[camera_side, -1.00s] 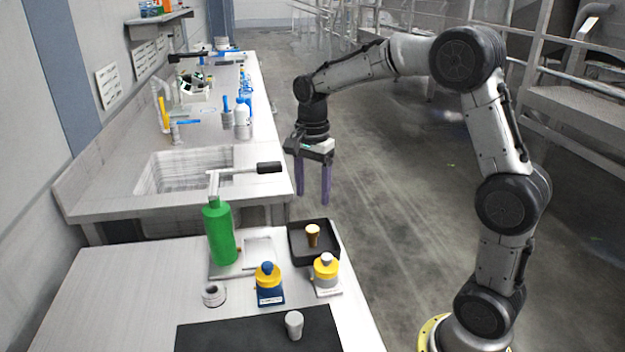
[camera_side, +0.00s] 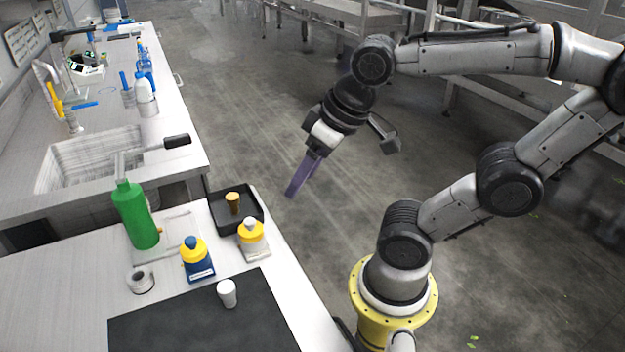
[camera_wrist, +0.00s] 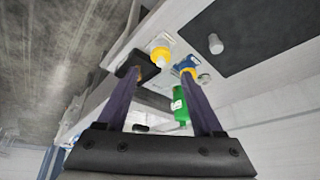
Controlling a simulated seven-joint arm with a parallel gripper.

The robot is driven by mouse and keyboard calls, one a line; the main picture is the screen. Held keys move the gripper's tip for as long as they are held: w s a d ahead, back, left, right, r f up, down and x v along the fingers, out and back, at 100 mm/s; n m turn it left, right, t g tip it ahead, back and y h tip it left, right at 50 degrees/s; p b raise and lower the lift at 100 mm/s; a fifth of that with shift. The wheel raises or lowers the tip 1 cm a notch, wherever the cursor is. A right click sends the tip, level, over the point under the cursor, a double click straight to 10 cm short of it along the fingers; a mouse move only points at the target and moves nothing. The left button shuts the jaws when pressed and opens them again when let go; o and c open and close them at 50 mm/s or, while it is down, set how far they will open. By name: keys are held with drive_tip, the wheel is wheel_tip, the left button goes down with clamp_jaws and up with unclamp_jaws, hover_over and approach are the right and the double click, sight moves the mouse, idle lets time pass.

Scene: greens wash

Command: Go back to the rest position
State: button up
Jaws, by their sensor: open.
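My gripper (camera_side: 292,190) hangs in the air to the right of the table, over the open floor, with its purple fingers pointing down and left. In the wrist view the two fingers (camera_wrist: 160,85) are spread apart with nothing gripped between them. My gripper touches none of the things on the table. From the side the fingers overlap, so the gap does not show there.
The white table (camera_side: 60,290) holds a green bottle (camera_side: 136,215), a black tray (camera_side: 248,222) with a brown-and-tan piece (camera_side: 233,203), a blue-and-yellow bottle (camera_side: 197,262), a white-and-yellow bottle (camera_side: 253,240), a white ring (camera_side: 140,280), and a white cup (camera_side: 228,294) on a black mat (camera_side: 190,325). A sink (camera_side: 85,160) lies behind.

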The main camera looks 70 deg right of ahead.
drive_tip(key=shift+s+a+f+n, duration=0.15)
drive_tip(key=shift+s+f+n, duration=0.35)
drive_tip(key=shift+s+n, duration=0.25)
